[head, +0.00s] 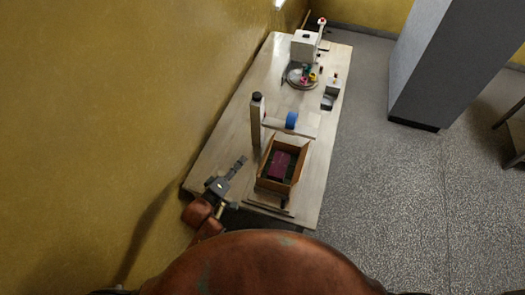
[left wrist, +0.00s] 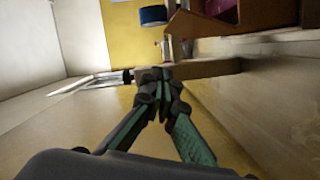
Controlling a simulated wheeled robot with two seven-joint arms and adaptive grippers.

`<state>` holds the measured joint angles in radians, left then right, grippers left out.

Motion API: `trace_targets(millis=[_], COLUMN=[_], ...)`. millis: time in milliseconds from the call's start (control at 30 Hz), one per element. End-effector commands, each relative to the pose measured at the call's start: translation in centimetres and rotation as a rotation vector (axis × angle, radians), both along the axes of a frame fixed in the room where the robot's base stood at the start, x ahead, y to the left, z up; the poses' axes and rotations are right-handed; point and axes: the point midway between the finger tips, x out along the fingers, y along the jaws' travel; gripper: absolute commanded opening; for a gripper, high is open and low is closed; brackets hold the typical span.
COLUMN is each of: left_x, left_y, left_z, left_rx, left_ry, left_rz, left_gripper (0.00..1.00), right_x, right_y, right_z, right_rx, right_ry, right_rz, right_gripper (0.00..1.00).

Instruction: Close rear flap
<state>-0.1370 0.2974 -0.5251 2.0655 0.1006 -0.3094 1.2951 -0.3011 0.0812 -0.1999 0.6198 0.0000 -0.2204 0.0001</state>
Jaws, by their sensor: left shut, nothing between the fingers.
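An open brown cardboard box (head: 264,184) stands near the front of the table, with a dark red item (head: 281,163) inside it. Its flaps are small here, and I cannot tell the rear flap's exact angle. My left gripper (head: 241,162) is shut and empty, to the left of the box and apart from it, over the table's left part. In the left wrist view its fingertips (left wrist: 158,72) meet, and part of the box (left wrist: 262,14) shows at the upper right. My right gripper is not in view.
A white machine (head: 304,46) and a round tray with colored pieces (head: 292,80) are farther back. A yellow wall (head: 110,90) borders the table's left side.

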Motion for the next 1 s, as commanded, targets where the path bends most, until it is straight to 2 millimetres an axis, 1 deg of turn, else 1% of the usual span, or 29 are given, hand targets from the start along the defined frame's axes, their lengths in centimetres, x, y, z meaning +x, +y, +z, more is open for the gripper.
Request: trace_targets(millis=[67, 433, 600, 700, 1000], left_x=[1.2, 7.6, 6.6, 6.4, 6.2], left_y=[-0.7, -4.6, -6.8, -7.5, -8.0], left_z=[0.1, -0.6, -1.7, -2.0, -2.4], left_rx=[0.000, 0.004, 0.002, 0.003, 0.005], left_ry=[-0.001, 0.000, 0.004, 0.001, 0.001], left_rz=[0.000, 0.000, 0.000, 0.000, 0.000], left_gripper=[0.00, 0.00, 0.00, 0.00, 0.00], right_x=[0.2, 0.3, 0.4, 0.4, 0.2], right_y=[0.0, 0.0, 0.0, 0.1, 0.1], right_z=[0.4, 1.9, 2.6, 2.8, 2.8], right_rx=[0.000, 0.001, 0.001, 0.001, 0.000], right_ry=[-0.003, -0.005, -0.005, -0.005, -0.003], right_rz=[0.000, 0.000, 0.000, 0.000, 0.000], right_gripper=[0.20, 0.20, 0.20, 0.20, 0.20])
